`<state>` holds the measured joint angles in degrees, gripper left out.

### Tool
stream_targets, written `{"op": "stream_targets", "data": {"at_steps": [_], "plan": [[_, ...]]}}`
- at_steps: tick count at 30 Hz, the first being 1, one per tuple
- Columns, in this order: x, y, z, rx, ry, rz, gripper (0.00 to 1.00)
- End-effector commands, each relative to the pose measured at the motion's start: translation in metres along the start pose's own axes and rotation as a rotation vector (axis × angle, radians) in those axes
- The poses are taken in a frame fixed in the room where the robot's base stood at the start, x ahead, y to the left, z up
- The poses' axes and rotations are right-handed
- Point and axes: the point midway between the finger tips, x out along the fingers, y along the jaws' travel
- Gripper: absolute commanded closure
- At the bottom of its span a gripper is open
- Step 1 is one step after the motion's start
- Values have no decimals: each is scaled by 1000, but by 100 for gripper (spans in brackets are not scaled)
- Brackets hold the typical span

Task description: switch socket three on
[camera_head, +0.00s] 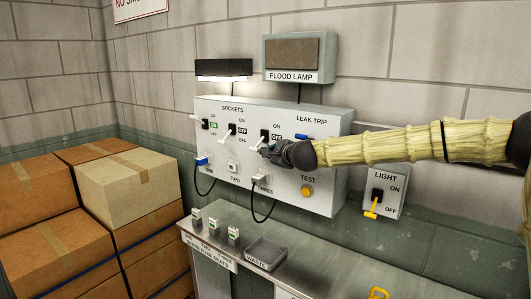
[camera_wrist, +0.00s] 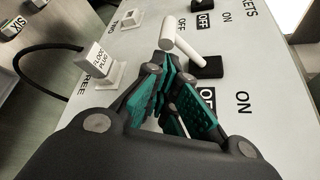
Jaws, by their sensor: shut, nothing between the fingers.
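A grey-white socket panel (camera_head: 225,165) is on the wall with three lever switches. Socket three's switch (camera_head: 264,138) has a white lever pointing down, and its OFF label is framed dark. In the wrist view this lever (camera_wrist: 182,42) leans toward the left from its black base (camera_wrist: 207,67). My gripper (camera_head: 268,151) is shut and empty in front of the panel beside this lever; its teal-padded fingers (camera_wrist: 175,92) are just below the lever in the wrist view. I cannot tell whether they touch it.
A flood plug (camera_wrist: 100,62) sits in socket three. A counter (camera_head: 215,239) lies below, boxes (camera_head: 130,190) left.

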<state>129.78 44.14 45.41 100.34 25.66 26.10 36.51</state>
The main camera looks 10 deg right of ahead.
Motion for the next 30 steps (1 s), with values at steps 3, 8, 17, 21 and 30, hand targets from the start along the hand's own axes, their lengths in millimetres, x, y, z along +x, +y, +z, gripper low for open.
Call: {"op": "stream_targets", "data": {"at_steps": [3, 8, 17, 21, 30], "plan": [[-4, -5, 1, 44, 2, 22, 100], [-7, -5, 3, 54, 3, 28, 100], [-11, -9, 10, 54, 3, 27, 100], [-11, -10, 11, 54, 3, 27, 100], [-11, -10, 11, 54, 3, 28, 100]]}}
